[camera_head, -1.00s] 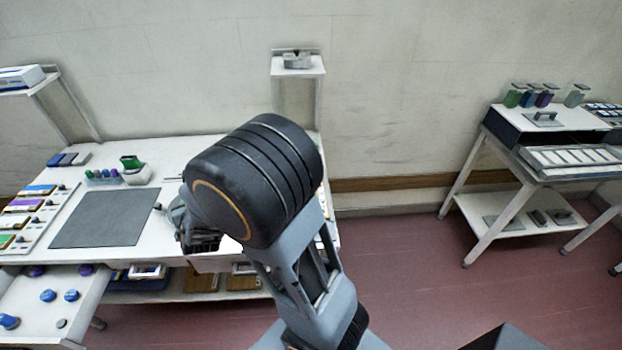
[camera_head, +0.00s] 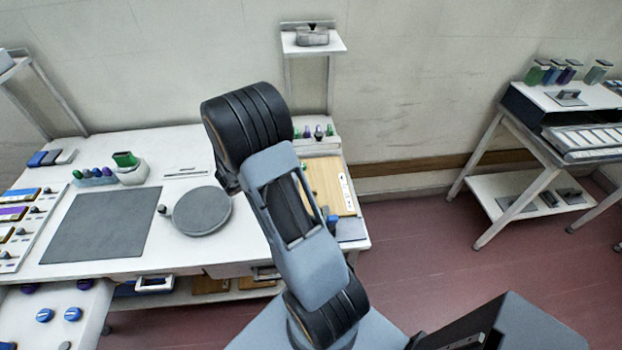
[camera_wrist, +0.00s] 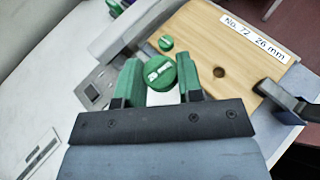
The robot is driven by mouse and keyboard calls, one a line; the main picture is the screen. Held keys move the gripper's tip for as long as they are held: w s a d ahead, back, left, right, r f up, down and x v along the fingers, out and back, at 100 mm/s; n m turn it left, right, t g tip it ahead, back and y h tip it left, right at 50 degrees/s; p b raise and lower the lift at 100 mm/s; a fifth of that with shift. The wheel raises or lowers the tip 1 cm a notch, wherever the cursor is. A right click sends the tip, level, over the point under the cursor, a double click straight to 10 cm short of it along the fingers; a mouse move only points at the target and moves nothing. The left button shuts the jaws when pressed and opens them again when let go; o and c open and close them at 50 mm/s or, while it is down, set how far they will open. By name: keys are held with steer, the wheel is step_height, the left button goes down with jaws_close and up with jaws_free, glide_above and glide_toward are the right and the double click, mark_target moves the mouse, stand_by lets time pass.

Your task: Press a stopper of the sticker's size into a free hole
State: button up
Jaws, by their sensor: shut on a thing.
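In the wrist view my gripper (camera_wrist: 161,84) is shut on a green stopper (camera_wrist: 160,72) with a pale mark on its top. Below and beyond it lies a wooden board (camera_wrist: 203,35) whose white sticker (camera_wrist: 256,38) reads "No. 72 26 mm". One dark open hole (camera_wrist: 218,72) shows in the board, to the right of the held stopper. A smaller green stopper (camera_wrist: 166,43) sits near the board's left edge. The held stopper appears above the board, apart from the hole. In the head view the board (camera_head: 324,188) is partly behind my arm, which hides my gripper.
A dark clamp-like part (camera_wrist: 280,98) stands at the board's right edge. Green and purple stoppers (camera_head: 318,132) stand behind the board. A round grey plate (camera_head: 202,211) and a dark mat (camera_head: 100,225) lie to the left.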

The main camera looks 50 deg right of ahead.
steer(key=s+d+f+m+g+b, duration=0.1)
steer(key=s+d+f+m+g, duration=0.55)
steer(key=s+g, duration=0.2)
steer(key=shift+t+y, duration=0.5)
steer(key=shift+t, duration=0.05)
steer(key=shift+s+f+b, duration=0.2)
steer(key=shift+f+b, duration=2.4)
steer(key=shift+f, duration=0.35)
steer(key=shift+a, duration=0.1)
steer(key=shift+f+b, duration=0.4)
steer(key=shift+b, duration=0.15)
steer(key=o, duration=1.4)
steer(key=shift+o, duration=0.2)
steer(key=shift+r, duration=0.1)
